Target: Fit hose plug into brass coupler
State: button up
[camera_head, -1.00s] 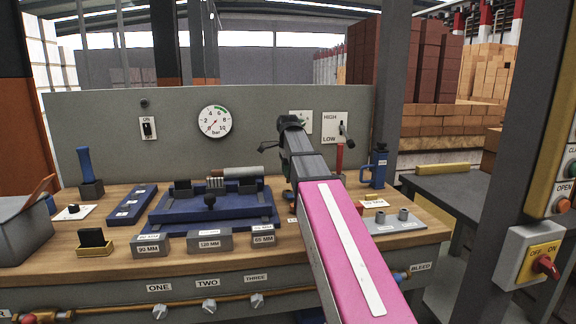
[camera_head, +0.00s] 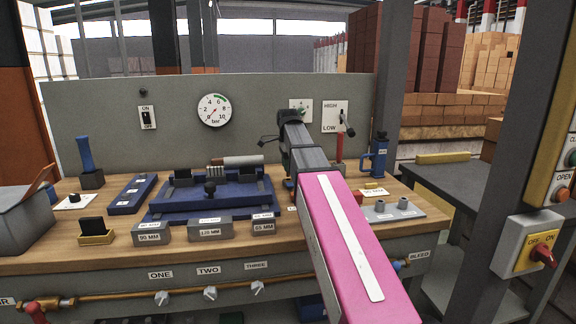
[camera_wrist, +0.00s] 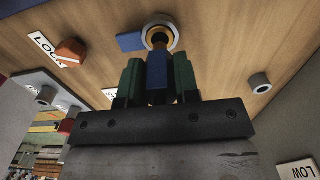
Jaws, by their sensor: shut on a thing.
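In the wrist view my gripper (camera_wrist: 158,76) has two green-padded fingers shut on a blue hose plug (camera_wrist: 157,70). The plug points toward a round brass coupler (camera_wrist: 147,24) with a pale ring around it on the wooden surface. The plug's front end overlaps the coupler's opening in this view. I cannot tell whether the tip is inside it or just short of it. In the head view my pink and grey arm reaches over the right half of the bench and hides the gripper, plug and coupler.
An orange-red knob (camera_wrist: 70,52) sits beside a LOCK label (camera_wrist: 45,46). A grey post (camera_wrist: 259,83) stands to the right in the wrist view. The blue fixture (camera_head: 210,194) lies left of my arm. The blue bottle-like tool (camera_head: 379,158) and grey plate (camera_head: 394,216) are to its right.

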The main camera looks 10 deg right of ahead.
jog(key=shift+f, duration=1.7)
jog(key=o, duration=1.4)
jog(key=shift+r, duration=3)
